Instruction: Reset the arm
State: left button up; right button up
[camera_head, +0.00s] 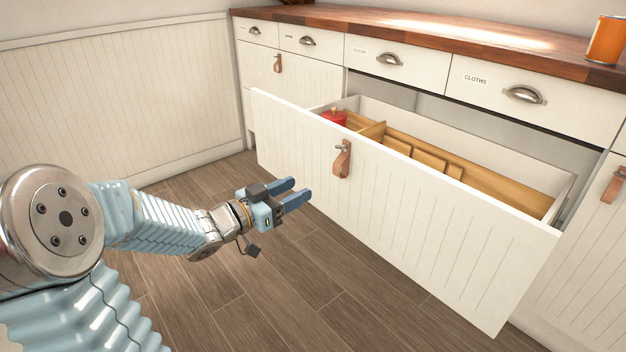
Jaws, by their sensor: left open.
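My left arm comes in from the left edge, bent at a large round joint. My left gripper (291,194) is open and empty, with its two blue fingers pointing right. It hangs in front of the large pulled-out drawer (400,206), to the left of and below the drawer's leather pull (343,159), and looks apart from it. The drawer is open and holds a wooden divider insert (415,153) and a red object (335,117) near its left end. My right gripper is not in view.
A wooden countertop (430,37) runs above the cabinets, with an orange can (605,40) at its right end. Shut small drawers, one labelled CLOTHS (480,82), sit above the open one. The plank floor (290,290) is clear. A white panelled wall (120,90) stands at left.

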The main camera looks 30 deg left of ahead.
pick_arm(q)
jog(key=shift+v, duration=1.2)
